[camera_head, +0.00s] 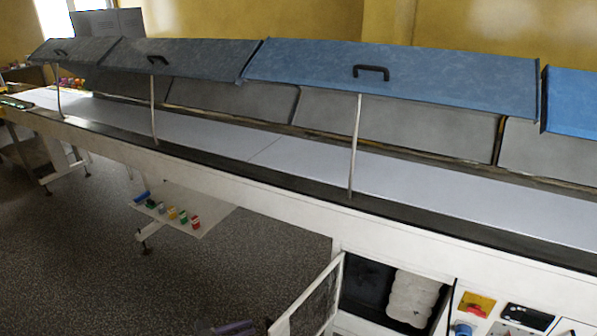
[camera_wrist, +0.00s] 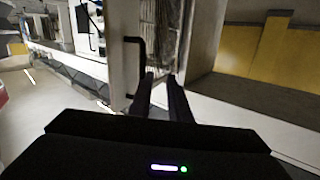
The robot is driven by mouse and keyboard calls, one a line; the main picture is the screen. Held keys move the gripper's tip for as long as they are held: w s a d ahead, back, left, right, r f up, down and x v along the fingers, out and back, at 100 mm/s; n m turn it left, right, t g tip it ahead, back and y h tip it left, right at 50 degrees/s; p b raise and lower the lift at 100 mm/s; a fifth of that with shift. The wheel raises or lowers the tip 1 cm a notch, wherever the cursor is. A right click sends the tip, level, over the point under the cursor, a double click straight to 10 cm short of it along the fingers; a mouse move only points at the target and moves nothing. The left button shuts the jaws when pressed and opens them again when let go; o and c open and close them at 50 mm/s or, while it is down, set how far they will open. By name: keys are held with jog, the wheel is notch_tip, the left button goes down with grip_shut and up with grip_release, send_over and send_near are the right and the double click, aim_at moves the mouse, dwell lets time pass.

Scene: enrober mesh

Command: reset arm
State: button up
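My gripper (camera_wrist: 161,78) shows in the wrist view as two dark fingers pointing away from the camera. A narrow gap is visible between the fingertips, and I see nothing held in it. Just left of the fingers is a black bar handle (camera_wrist: 137,60) on a pale upright panel (camera_wrist: 117,50). The fingers look apart from the handle, though the depth between them is hard to judge. In the head view the gripper cannot be made out clearly.
A long conveyor (camera_head: 215,133) with raised blue and grey covers (camera_head: 400,75) crosses the head view. Below it, a white-framed door (camera_head: 312,300) stands open beside a dark compartment (camera_head: 365,285). A low shelf (camera_head: 205,215) holds several small coloured items. Speckled floor (camera_head: 110,270) is clear at left.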

jog(key=w+a+f+n+t+y, duration=0.6)
jog(key=w+a+f+n+y, duration=0.1)
jog(key=w+a+y, duration=0.35)
jog(key=a+r+n+g+y, duration=0.4)
jog(key=a+r+n+y, duration=0.2)
jog(key=a+r+y, duration=0.35)
jog(key=s+d+r+n+g, duration=0.1)
jog(key=s+d+r+g, duration=0.3)
jog(key=d+r, duration=0.45)
jog(key=s+d+r+n+g, duration=0.2)
jog(key=s+d+r, duration=0.45)
jog(key=r, duration=0.25)
jog(key=s+d+r+h, duration=0.1)
jog(key=s+d+r, duration=0.6)
jog(key=d, duration=0.6)
jog(key=s+d+r+m+t+h, duration=0.1)
jog(key=s+d+r+h, duration=0.1)
jog(key=s+d+r, duration=0.6)
jog(key=s+d+r+m+h, duration=0.1)
jog(key=s+d+r, duration=0.7)
jog(key=d, duration=1)
jog(key=s, duration=0.3)
jog(key=shift+s+d+r+t+h, duration=0.2)
jog(key=shift+r+t+h, duration=0.1)
jog(key=shift+t, duration=0.1)
